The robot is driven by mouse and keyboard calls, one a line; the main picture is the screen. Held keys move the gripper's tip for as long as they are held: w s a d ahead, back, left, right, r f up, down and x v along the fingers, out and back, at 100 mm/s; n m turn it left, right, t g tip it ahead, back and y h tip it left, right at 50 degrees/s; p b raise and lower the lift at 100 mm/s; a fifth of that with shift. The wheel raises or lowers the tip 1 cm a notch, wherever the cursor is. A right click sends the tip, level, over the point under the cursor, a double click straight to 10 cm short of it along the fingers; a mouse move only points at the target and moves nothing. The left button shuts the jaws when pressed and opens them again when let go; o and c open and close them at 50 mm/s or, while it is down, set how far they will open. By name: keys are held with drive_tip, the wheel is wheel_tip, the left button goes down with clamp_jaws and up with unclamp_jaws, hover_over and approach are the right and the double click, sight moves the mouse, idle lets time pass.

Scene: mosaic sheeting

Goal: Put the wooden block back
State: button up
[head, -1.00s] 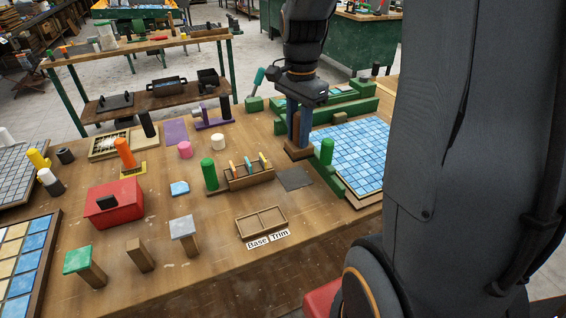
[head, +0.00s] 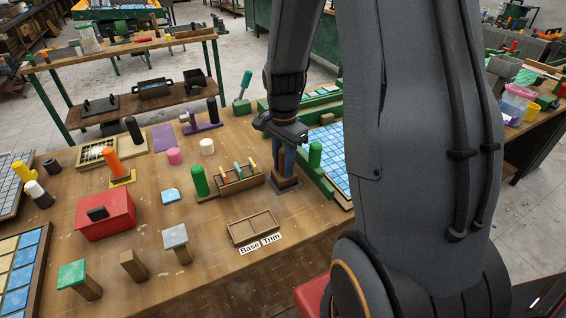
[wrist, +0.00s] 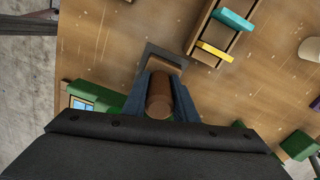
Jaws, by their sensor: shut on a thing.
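The wooden block (head: 286,182) is brown with a flat foot and a rounded grip. My gripper (head: 286,160) is shut on its grip from above. The block stands upright over a dark grey square pad (head: 272,189), whose edges show around the foot. I cannot tell if the foot touches the pad. In the wrist view the block's round grip (wrist: 159,92) sits between the fingers, and the pad (wrist: 152,50) shows beyond the foot.
A wooden rack (head: 240,182) with coloured sticks and a green cylinder (head: 199,181) stand just left. A green cylinder (head: 315,154) and the blue tiled board (head: 332,172) are close on the right.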

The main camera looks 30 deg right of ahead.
drive_tip(key=shift+f, duration=0.15)
drive_tip(key=o, duration=0.9)
wheel_tip(320, 180, up, 12)
drive_tip(key=b, duration=0.3)
drive_tip(key=shift+s+a, duration=0.1)
drive_tip(key=shift+a, duration=0.1)
drive_tip(key=s+a+f+n, duration=0.2)
drive_tip(key=s+a+n, duration=0.1)
drive_tip(key=n, duration=0.2)
drive_tip(key=s+a+f+n+t, duration=0.1)
drive_tip(key=s+a+f+n, duration=0.2)
drive_tip(key=n, duration=0.2)
drive_tip(key=s+a+f+n, duration=0.2)
drive_tip(key=s+a+n, duration=0.1)
drive_tip(key=n, duration=0.2)
drive_tip(key=shift+s+a+f, duration=0.1)
drive_tip(key=shift+s+f, duration=0.15)
drive_tip(key=shift+s, duration=0.1)
